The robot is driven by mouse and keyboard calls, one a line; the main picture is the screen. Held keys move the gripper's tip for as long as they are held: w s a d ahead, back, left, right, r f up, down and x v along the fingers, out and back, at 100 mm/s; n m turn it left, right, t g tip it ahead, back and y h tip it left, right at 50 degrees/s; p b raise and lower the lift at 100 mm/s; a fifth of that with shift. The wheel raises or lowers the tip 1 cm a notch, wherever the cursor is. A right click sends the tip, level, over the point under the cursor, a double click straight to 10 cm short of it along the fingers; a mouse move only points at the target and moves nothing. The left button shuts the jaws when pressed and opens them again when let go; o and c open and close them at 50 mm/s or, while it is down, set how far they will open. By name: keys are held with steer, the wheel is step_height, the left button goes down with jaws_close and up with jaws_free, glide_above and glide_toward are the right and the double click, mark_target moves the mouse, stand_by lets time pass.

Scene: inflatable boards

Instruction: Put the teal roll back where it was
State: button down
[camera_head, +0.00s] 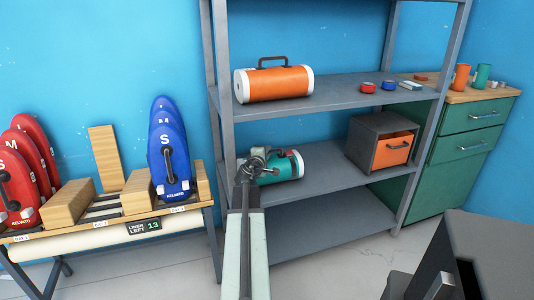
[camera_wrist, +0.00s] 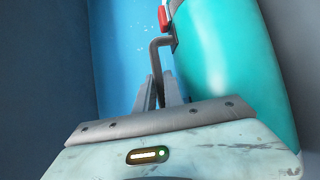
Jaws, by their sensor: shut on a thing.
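The teal roll (camera_head: 285,166), with white ends, is at the left end of the middle shelf (camera_head: 325,185). I cannot tell whether it rests on the shelf or hangs just above it. My gripper (camera_head: 257,163) is shut on the roll's dark handle and hides the roll's left part in the head view. In the wrist view the roll (camera_wrist: 235,75) fills the right side, and my gripper's fingers (camera_wrist: 161,92) close around the bent grey handle (camera_wrist: 154,62).
An orange roll (camera_head: 275,83) lies on the shelf above, near red and blue tape rolls. A grey box with an orange drawer (camera_head: 390,150) stands right on the middle shelf. The shelf's front-left post (camera_head: 222,80) is close to my arm. A board rack (camera_head: 110,215) stands left.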

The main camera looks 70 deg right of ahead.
steer(key=shift+f+b, duration=0.35)
steer(key=c, duration=1.4)
jaws_free()
steer(key=shift+o, duration=0.2)
steer(key=a+r+p, duration=0.1)
steer(key=a, duration=0.6)
steer(key=shift+s+a+r, duration=0.2)
steer(key=shift+s+a, duration=0.05)
steer(key=shift+a, duration=0.1)
steer(key=shift+s, duration=0.1)
